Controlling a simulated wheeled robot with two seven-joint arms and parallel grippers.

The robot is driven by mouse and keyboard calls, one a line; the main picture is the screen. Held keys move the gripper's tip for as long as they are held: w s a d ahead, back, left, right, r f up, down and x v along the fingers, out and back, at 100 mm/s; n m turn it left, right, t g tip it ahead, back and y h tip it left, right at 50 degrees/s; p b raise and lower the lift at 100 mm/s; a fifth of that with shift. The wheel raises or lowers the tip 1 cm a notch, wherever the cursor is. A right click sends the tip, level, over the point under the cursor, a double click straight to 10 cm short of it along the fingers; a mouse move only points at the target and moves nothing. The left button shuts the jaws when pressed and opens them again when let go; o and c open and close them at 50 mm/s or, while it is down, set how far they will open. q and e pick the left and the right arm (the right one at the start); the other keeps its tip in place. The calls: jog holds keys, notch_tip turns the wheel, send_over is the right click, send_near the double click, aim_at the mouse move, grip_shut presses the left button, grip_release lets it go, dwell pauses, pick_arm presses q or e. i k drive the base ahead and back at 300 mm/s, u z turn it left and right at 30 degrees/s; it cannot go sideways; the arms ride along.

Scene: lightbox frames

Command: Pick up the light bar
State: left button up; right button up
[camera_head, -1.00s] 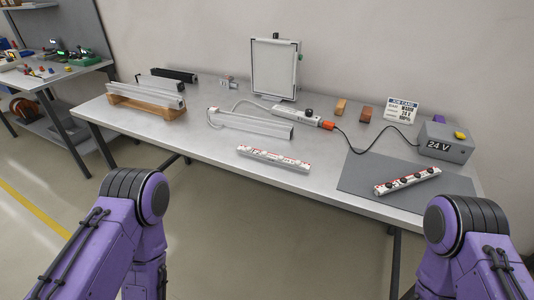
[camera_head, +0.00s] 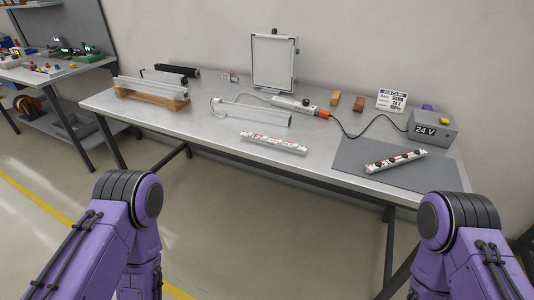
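Two short white bars with red and dark marks lie on the grey workbench (camera_head: 215,140). One white bar (camera_head: 275,143) lies near the front edge at the middle. The other white bar (camera_head: 395,160), with dark round spots, lies on the dark grey mat (camera_head: 370,177) at the right. A longer pale metal profile (camera_head: 250,114) lies behind the middle bar. I cannot tell for sure which is the light bar. My purple arm links show at the bottom left and bottom right, clear of the bars. Neither gripper shows.
A cable runs to a white strip (camera_head: 294,104). A white framed panel (camera_head: 273,62) stands at the back. A wooden stand (camera_head: 150,95) holds profiles at the left.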

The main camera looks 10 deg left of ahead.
aim_at(295, 148)
jog(key=u, duration=0.15)
jog(key=k, duration=0.15)
jog(key=z, duration=1.05)
jog(key=i, duration=0.6)
jog(key=u, duration=0.35)
